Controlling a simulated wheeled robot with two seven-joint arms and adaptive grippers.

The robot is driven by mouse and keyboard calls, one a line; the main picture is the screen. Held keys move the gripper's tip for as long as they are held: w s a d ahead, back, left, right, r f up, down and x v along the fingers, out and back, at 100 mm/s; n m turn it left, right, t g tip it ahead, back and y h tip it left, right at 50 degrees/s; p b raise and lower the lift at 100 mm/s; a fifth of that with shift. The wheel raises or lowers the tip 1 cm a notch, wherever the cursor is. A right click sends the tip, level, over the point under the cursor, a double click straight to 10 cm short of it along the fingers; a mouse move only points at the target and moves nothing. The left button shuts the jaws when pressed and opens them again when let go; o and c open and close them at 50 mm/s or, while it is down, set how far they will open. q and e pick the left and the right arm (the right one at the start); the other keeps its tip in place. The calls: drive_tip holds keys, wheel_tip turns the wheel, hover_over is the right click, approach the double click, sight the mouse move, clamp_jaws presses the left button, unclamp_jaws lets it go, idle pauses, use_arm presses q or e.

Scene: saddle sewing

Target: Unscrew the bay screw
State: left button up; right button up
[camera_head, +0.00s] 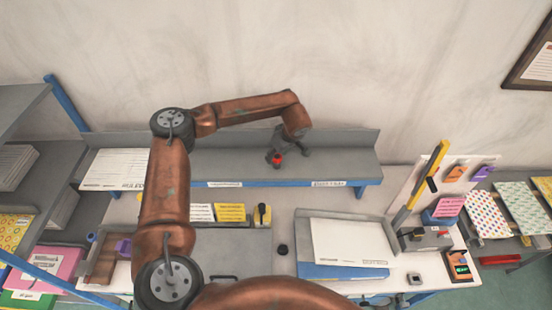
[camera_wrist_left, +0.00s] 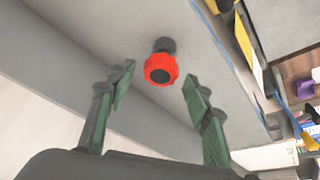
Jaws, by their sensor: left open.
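The red knob, which looks like the bay screw (camera_head: 277,161), is on the grey shelf at the back of the bench. In the left wrist view the red screw head (camera_wrist_left: 160,64) has a lobed rim, a dark centre and a dark stem or base behind it. My left gripper (camera_head: 280,151) is at the knob in the head view and partly covers it. In the left wrist view its green-padded fingers (camera_wrist_left: 158,80) are spread, with the knob ahead between the tips, touching neither finger. My right gripper is out of view.
The grey shelf (camera_head: 340,160) has a raised back edge against the wall. The shelf right of the knob is clear.

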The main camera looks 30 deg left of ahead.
use_arm(q)
drive_tip(key=shift+r+p, duration=0.4)
drive_tip(key=shift+r, duration=0.55)
drive_tip(key=m+t, duration=0.1)
drive_tip(key=m, duration=0.2)
drive_tip(key=shift+s+h, duration=0.1)
drive_tip(key=shift+h, duration=0.2)
drive_tip(key=shift+m, duration=0.6)
